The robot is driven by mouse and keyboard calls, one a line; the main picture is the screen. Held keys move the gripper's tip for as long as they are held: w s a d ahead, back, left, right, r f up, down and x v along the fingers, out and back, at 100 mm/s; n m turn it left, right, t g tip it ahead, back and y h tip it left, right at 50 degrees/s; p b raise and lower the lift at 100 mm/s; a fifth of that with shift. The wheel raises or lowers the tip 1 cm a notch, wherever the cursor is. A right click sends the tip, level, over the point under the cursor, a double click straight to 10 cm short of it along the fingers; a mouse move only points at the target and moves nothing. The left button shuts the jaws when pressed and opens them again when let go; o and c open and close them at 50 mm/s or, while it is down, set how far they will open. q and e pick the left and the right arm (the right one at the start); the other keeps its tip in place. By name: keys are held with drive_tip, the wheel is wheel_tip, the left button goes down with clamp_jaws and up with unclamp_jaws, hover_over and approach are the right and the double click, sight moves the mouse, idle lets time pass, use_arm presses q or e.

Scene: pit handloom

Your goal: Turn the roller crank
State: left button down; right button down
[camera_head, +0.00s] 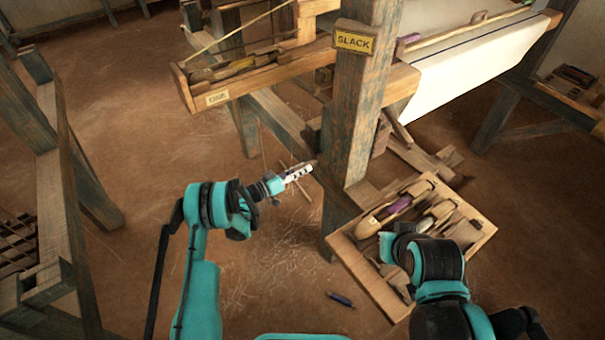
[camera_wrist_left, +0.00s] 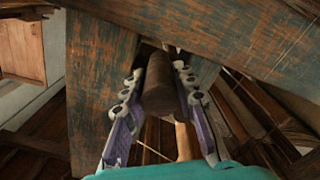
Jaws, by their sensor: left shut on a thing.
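My left gripper (camera_head: 302,172) reaches from the left to the inner side of the blue-worn wooden post (camera_head: 352,110) with the yellow SLACK sign. In the left wrist view, its two pale, knuckled fingers (camera_wrist_left: 159,78) are closed around a dark brown, round wooden handle (camera_wrist_left: 158,92), which looks like the roller crank's grip. In the head view the handle is mostly hidden by the fingers and post. White cloth (camera_head: 470,65) stretches along the loom at upper right. My right arm's wrist (camera_head: 435,258) is over the tool tray; its fingers are hidden.
A wooden tray (camera_head: 352,262) with shuttles and tools lies right of the post's foot. A labelled narrow box (camera_head: 235,88) projects at upper left of the post. Bare floor (camera_head: 130,130) is open at left.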

use_arm(q)
drive_tip(key=shift+s+d+r, duration=0.2)
drive_tip(key=shift+s+r, duration=0.05)
drive_tip(key=shift+r, duration=0.1)
drive_tip(key=shift+w+a+f, duration=0.1)
drive_tip(key=shift+w, duration=0.05)
drive_tip(key=c, duration=1.2)
unclamp_jaws()
drive_tip(key=shift+a, duration=0.1)
drive_tip(key=v, duration=1.2)
drive_tip(key=shift+w, duration=0.1)
